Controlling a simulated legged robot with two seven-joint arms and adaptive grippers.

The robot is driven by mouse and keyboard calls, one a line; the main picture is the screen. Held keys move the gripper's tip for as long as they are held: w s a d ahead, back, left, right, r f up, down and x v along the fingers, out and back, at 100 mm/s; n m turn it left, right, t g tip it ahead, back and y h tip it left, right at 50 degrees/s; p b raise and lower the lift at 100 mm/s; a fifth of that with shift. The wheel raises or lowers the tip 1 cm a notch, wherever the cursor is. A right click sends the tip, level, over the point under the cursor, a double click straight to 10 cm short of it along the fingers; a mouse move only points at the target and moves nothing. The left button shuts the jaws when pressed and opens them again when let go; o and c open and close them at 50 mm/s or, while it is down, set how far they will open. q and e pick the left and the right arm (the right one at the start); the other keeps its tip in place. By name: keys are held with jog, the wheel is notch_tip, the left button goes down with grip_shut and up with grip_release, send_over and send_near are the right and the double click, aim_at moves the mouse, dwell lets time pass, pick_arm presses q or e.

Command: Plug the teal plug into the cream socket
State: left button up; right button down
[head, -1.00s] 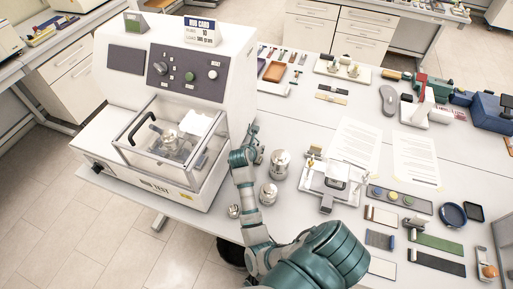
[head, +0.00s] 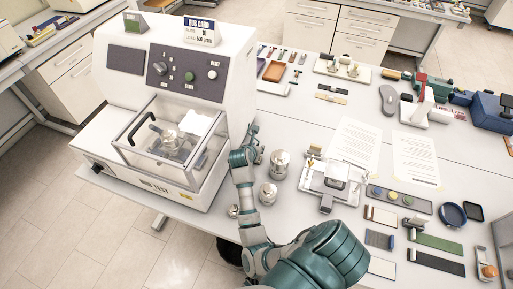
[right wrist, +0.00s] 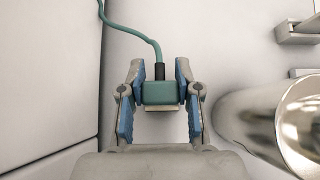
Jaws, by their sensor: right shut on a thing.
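The teal plug (right wrist: 160,93) is in the right wrist view, with a dark collar (right wrist: 160,71) and a teal cable (right wrist: 139,31) running up and left. My right gripper (right wrist: 160,95) is shut on it, one blue-padded finger at each side. In the head view my right gripper (head: 255,131) is low beside the right side of the white test machine, and I cannot make out the plug there. I cannot identify the cream socket for certain in either view. A pale patch (right wrist: 158,124) shows just below the plug, but I cannot tell what it is. My left gripper is not in view.
The white machine (head: 109,97) stands close left of my right gripper. Shiny metal weights (head: 281,163) stand to its right, and one metal cylinder (right wrist: 262,120) is close in the wrist view. A white fixture (head: 337,178) and papers (head: 357,143) lie farther right.

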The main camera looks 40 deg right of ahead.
jog(key=shift+f+b, duration=1)
jog(key=shift+f, duration=0.4)
jog(key=c, duration=0.7)
grip_release()
jog(key=shift+a+r, duration=0.1)
jog(key=v, duration=0.7)
jog(key=shift+a, duration=0.15)
